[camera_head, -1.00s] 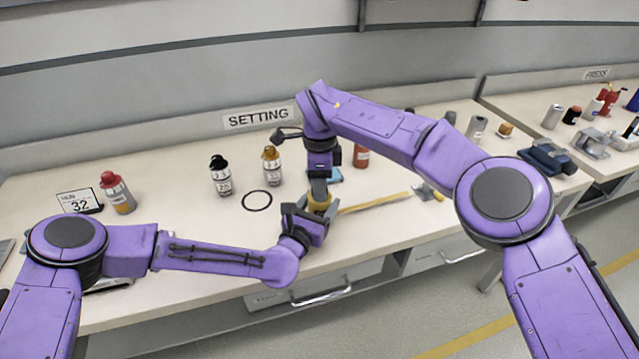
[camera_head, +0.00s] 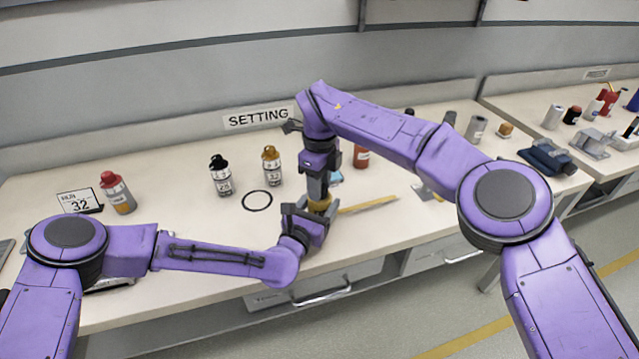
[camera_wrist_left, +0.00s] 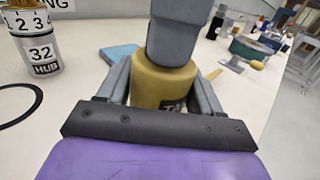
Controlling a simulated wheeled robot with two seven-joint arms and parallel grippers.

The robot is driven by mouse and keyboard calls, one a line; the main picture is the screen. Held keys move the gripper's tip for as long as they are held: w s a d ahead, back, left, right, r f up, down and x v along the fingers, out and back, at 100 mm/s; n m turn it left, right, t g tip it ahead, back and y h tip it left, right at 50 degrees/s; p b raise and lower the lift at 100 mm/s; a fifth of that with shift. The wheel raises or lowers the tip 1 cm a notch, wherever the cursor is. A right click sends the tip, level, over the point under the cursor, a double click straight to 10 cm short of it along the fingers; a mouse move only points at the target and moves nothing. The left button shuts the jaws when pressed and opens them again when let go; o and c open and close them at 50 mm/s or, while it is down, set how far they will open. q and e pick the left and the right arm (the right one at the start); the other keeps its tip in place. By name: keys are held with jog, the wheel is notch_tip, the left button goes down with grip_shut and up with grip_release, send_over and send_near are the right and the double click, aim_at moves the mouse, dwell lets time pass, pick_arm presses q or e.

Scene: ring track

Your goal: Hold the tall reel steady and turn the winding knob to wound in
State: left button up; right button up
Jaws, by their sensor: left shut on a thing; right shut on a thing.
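The tall reel is a yellow cylinder (camera_head: 320,204) standing on the table near its front edge. It shows larger in the left wrist view (camera_wrist_left: 163,84). My left gripper (camera_head: 313,212) is shut on its body from the front, one finger on each side. My right gripper (camera_head: 318,188) points straight down and is shut on the top of the reel. The winding knob is hidden inside the right gripper, so its setting cannot be read.
Bottles with yellow (camera_head: 271,166), black (camera_head: 221,175) and red (camera_head: 117,193) caps stand to the left. A black ring (camera_head: 257,201) lies near them. A yellow strip (camera_head: 368,205) lies right of the reel. A blue item (camera_wrist_left: 119,54) lies behind it.

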jog(key=m, duration=1.3)
jog(key=shift+w+d+m, duration=0.1)
jog(key=shift+m, duration=0.3)
jog(key=m, duration=1.4)
jog(key=o, duration=1)
jog(key=shift+o, duration=0.2)
